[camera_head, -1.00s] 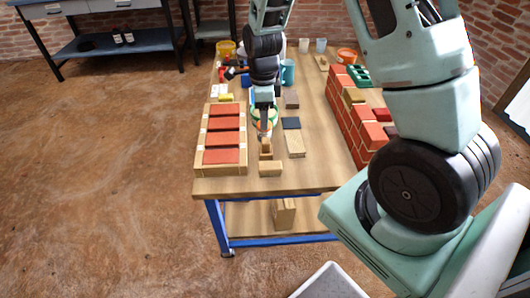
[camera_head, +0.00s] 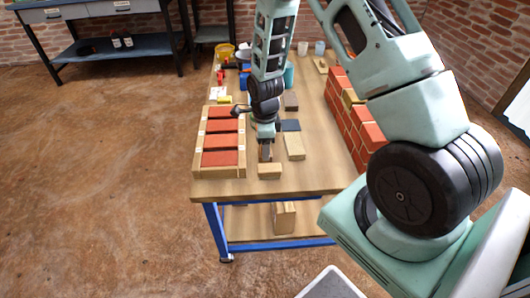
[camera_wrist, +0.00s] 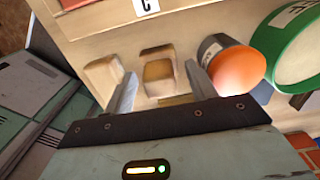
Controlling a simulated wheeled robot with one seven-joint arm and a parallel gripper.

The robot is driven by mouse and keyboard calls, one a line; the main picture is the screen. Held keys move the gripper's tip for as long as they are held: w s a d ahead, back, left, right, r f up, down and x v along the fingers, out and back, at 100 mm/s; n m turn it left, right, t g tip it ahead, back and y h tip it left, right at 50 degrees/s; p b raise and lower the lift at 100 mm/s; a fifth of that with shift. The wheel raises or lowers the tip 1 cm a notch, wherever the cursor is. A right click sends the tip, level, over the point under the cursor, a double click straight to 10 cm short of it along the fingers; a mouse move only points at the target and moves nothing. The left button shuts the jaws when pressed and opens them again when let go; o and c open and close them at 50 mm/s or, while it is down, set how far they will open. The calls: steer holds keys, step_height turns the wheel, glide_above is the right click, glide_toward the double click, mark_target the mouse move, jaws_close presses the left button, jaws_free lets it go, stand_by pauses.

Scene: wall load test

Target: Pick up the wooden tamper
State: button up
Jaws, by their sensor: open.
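The wooden tamper (camera_wrist: 158,70) is a small block with a raised wooden top, standing on the table. In the wrist view it lies between the two fingers of my gripper (camera_wrist: 160,78), which are apart with a gap on each side. In the head view my gripper (camera_head: 265,152) points down over the tamper's spot and mostly hides it. Whether the fingers reach down to the tamper's height is hard to tell.
A plain wooden block (camera_head: 269,171) sits close by at the table's near edge. A brick-filled wooden tray (camera_head: 206,172) is to the left. A longer wooden block (camera_head: 294,146) and the brick wall (camera_head: 352,124) are to the right. An orange-topped cup (camera_wrist: 234,68) is near the right finger.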

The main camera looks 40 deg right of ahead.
steer(key=c, duration=1)
steer(key=shift+c, duration=0.2)
step_height(320, 180, up, 10)
steer(key=shift+r+p, duration=0.1)
steer(key=shift+p, duration=0.55)
steer(key=shift+c, duration=0.2)
